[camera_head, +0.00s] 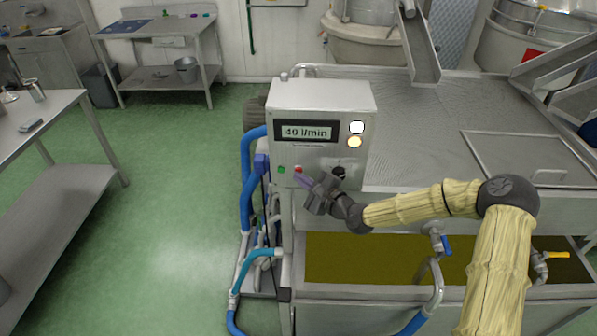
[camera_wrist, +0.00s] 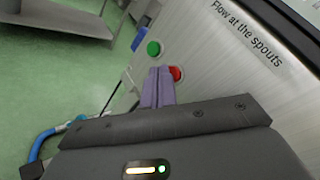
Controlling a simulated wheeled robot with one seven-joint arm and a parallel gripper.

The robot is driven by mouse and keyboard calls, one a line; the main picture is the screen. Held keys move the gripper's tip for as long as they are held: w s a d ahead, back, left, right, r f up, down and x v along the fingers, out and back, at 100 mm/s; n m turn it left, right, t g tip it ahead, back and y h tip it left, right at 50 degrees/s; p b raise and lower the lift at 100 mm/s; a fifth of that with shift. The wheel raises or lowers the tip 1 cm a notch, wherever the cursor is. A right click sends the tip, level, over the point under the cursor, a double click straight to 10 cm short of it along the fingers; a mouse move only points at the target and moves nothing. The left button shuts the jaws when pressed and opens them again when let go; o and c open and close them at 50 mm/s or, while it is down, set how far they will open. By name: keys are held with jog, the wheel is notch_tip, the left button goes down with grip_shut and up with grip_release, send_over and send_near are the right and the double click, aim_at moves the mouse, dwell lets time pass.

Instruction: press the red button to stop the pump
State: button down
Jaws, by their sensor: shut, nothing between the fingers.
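The red button (camera_wrist: 176,73) is on the front of the metal control box (camera_head: 321,100), beside a green button (camera_wrist: 153,48). In the head view the red button (camera_head: 298,169) shows just above my gripper's fingertips, with the green button (camera_head: 281,169) to its left. My gripper (camera_head: 302,178) is shut and empty, its purple fingers pointing at the panel. In the wrist view the closed fingertips (camera_wrist: 159,70) lie right beside the red button and partly cover it. I cannot tell whether they touch it. The display (camera_head: 306,132) reads 40 l/min.
A white lamp (camera_head: 357,127) and a yellow lamp (camera_head: 355,142) sit right of the display, with a black knob (camera_head: 338,172) below. Blue hoses (camera_head: 248,195) run down the box's left side. An oil-filled tank (camera_head: 380,260) lies below my arm.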

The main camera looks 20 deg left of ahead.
jog(key=shift+w+a, duration=0.1)
jog(key=shift+w, duration=0.25)
dwell(0.5)
jog(key=shift+s, duration=0.1)
jog(key=shift+s+d, duration=0.2)
jog(key=shift+s, duration=0.45)
jog(key=s, duration=0.2)
jog(key=s+d, duration=0.1)
jog(key=s, duration=0.2)
jog(key=shift+d, duration=0.1)
dwell(0.5)
dwell(0.6)
